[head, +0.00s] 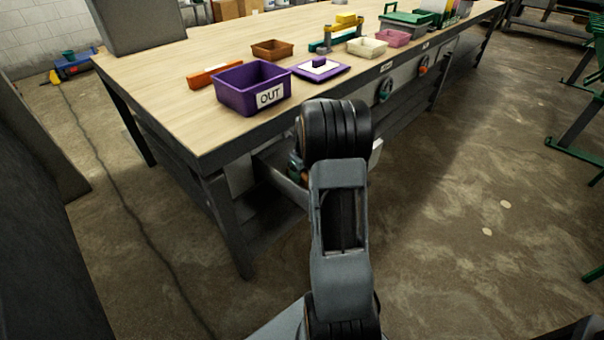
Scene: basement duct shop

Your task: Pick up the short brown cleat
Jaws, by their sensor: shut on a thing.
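No short brown cleat can be made out for certain in the head view. An orange-brown bar (214,76) lies on the wooden bench (170,100), behind and left of the purple OUT bin (252,88). My arm rises in the middle of the picture, in front of the bench's near edge. My gripper is not visible; my arm's black ribbed joint and grey link hide what is behind them. Small teal and orange parts show just left of that joint, too covered to name.
A purple pad (337,71) with a small dark purple block (319,62) lies right of the bin. Behind are a brown tray (272,49), a cream tray (367,47) and a pink tray (392,38). A grey box (137,25) stands far left.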

